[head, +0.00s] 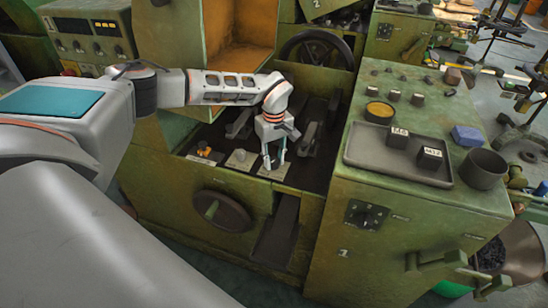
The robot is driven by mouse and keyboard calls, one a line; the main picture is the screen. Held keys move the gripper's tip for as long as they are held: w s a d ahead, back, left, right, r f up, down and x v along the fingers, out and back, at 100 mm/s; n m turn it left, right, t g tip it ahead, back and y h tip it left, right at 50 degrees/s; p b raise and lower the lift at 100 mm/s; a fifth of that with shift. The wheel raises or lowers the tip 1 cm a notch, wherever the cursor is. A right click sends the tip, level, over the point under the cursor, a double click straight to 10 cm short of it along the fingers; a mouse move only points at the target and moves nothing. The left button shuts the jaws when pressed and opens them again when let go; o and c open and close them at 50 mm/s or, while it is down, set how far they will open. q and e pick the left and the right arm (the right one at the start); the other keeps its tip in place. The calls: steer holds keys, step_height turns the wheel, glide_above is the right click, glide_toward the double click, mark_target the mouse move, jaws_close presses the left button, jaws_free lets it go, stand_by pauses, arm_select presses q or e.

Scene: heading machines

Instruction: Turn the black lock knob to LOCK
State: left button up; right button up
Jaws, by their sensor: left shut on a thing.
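My left gripper (273,160) points down into the machine's recess, its fingertips at the rightmost of three small plates (275,174) on the front ledge. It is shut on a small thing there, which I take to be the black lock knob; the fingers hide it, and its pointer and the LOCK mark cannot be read. Left of it on the ledge are a grey knob (240,155) on a pale plate and an orange knob (204,150). My right gripper is not in view.
A handwheel (223,211) is on the machine front below the ledge. At right, a green cabinet carries a black dial (367,214), a grey tray (366,152) with two black blocks, a dark cup (483,168) and a blue block (467,135). Dark levers (308,138) stand close right of the gripper.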

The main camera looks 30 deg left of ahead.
arm_select(q)
steer(key=n+p, duration=0.1)
steer(key=n, duration=0.1)
steer(key=shift+r+n+p, duration=0.1)
steer(key=shift+n+p, duration=0.2)
steer(key=shift+n, duration=0.5)
steer(key=shift+n+p, duration=0.55)
steer(key=shift+n, duration=1.25)
steer(key=n, duration=1)
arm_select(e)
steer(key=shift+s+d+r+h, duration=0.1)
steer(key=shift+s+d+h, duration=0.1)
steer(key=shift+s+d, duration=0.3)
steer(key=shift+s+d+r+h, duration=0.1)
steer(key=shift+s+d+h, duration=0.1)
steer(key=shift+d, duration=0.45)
arm_select(q)
steer(key=shift+n, duration=0.3)
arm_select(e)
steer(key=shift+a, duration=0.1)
arm_select(q)
steer(key=o, duration=1.1)
